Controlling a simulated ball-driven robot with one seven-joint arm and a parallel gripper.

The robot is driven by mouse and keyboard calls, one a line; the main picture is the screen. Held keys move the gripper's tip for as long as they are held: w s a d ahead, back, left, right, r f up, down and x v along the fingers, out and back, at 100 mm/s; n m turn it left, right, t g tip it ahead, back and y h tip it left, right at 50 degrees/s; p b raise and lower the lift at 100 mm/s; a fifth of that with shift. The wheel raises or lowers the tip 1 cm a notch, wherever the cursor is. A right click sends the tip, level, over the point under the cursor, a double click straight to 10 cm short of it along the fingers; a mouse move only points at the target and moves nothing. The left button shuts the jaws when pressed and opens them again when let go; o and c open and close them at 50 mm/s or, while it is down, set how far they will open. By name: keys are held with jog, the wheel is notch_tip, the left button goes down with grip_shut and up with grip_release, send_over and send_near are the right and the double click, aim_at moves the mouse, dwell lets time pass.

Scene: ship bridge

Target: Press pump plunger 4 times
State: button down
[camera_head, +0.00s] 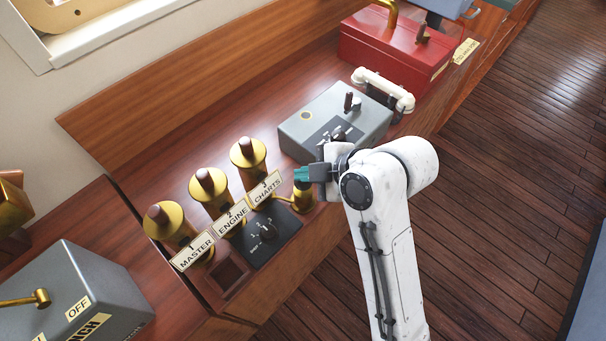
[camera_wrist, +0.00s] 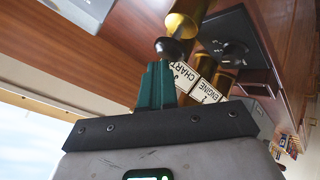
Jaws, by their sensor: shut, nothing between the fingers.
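The brass pump (camera_head: 303,196) stands at the front edge of the wooden console, with a short brass pipe on its left side. My gripper (camera_head: 300,174) is directly above it, teal fingers shut and empty, and hides its top in the head view. In the wrist view the closed fingers (camera_wrist: 156,72) point at the dark round knob of the plunger (camera_wrist: 168,47), which sits on a pale rod at the end of the brass barrel (camera_wrist: 183,18). The fingertips are very close to the knob; I cannot tell whether they touch it.
Brass tubes with brown plugs stand left of the pump, labelled MASTER (camera_head: 196,252), ENGINE (camera_head: 232,217) and CHARTS (camera_head: 266,189). A black dial panel (camera_head: 264,240) lies before them. A grey box (camera_head: 300,130) with levers is behind my gripper; a red box (camera_head: 385,50) is farther back.

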jog(key=shift+f+b, duration=0.45)
jog(key=shift+f, duration=0.45)
dwell(0.5)
jog(key=shift+r, duration=0.1)
jog(key=shift+r+p, duration=1.85)
jog(key=shift+r, duration=0.1)
jog(key=shift+r, duration=0.1)
notch_tip(320, 180, up, 5)
jog(key=p, duration=0.4)
dwell(1.9)
